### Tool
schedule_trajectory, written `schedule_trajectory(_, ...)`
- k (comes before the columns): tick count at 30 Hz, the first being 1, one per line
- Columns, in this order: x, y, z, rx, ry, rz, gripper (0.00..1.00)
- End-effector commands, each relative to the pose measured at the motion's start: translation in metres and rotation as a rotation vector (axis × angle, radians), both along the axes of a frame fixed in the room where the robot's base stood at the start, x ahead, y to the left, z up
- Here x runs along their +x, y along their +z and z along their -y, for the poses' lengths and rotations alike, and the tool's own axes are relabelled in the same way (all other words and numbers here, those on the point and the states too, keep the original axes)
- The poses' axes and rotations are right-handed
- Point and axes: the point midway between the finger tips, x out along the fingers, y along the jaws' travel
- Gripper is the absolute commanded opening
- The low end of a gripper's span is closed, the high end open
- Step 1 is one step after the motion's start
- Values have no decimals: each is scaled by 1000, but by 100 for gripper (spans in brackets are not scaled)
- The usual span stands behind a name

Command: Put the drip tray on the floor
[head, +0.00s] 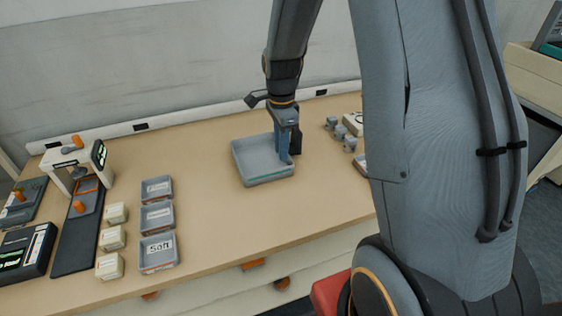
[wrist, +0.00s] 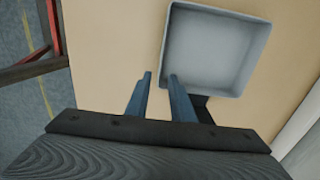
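The drip tray is a shallow, square grey tray (head: 250,178) lying flat on the table. In the wrist view the tray (wrist: 215,50) fills the upper middle. My gripper (head: 288,160) is low at the tray's right side in the head view. In the wrist view my gripper (wrist: 160,76) has its two blue fingers apart, with a gap between the tips. One fingertip overlaps the tray's near corner and the other is over bare table outside the rim. I cannot tell whether either finger touches the tray.
The table (head: 220,215) is clear left of and in front of the tray. Small labelled trays (head: 158,218), pale boxes (head: 112,238) and a scale (head: 25,252) stand at the left. Small grey items (head: 340,132) stand right of my gripper. Floor (wrist: 28,95) shows past the table edge.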

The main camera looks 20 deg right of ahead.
Motion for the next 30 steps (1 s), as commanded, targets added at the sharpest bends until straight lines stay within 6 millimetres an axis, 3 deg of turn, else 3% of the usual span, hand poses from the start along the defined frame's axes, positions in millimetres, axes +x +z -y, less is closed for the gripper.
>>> schedule_trajectory(6,1,28,0,0,0,3,22)
schedule_trajectory(14,-10,42,-3,-1,90,7,22)
schedule_trajectory(17,-30,47,-10,-5,269,20,22)
schedule_trajectory(24,-100,56,-28,-34,901,62,22)
schedule_trajectory(30,-150,56,-38,-70,1343,84,22)
